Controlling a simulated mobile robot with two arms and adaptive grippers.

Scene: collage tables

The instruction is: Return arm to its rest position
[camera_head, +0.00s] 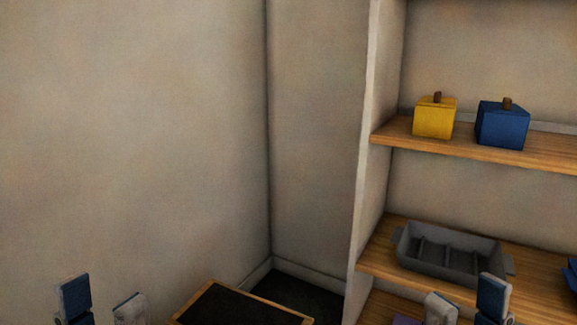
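My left gripper (103,304) shows at the bottom left edge of the head view. Its two fingertips stand apart, with only wall visible between them. My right gripper (467,304) shows at the bottom right, in front of the lower shelf in the picture. Its fingertips are also apart, and I see nothing held between them. Both grippers point up in the picture at about the same height. The rest of both arms is below the frame and hidden.
A wooden shelf (478,148) at right holds a yellow box (434,119) and a blue box (502,125), both with brown knobs. A grey divided tray (447,263) sits on the lower shelf (378,262). A dark-topped, wood-edged surface (235,308) is at bottom centre. Bare wall fills the left.

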